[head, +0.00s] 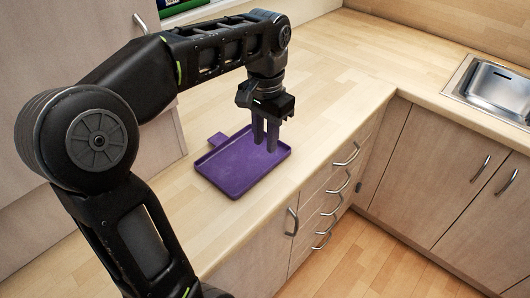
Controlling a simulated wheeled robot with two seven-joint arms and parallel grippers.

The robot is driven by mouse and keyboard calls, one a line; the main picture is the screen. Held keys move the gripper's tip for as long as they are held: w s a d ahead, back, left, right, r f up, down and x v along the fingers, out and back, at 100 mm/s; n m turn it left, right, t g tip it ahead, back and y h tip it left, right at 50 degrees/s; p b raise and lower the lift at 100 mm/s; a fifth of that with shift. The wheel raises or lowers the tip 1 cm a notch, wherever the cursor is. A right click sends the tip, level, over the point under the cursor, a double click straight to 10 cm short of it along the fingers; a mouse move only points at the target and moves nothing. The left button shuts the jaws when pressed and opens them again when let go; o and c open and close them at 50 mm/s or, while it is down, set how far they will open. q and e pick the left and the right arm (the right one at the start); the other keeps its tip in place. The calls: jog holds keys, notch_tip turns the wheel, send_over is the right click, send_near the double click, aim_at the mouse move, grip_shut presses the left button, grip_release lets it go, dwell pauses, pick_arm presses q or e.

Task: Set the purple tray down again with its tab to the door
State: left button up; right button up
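The purple tray (236,172) is a shallow rectangle with a raised rim, and it appears to lie flat on the wooden worktop. My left gripper (265,148) points down over the right far part of the tray. The fingers hide a part of the far rim. My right gripper does not show.
The wooden worktop (330,75) is clear behind and to the right of the tray. Drawers with curved handles (346,155) lie below its front edge. A steel sink (493,85) is at the far right. A cabinet door (70,45) rises at the left.

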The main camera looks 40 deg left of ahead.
pick_arm(q)
notch_tip(320, 180, up, 2)
jog(key=shift+r+p, duration=0.25)
jog(key=shift+p, duration=0.2)
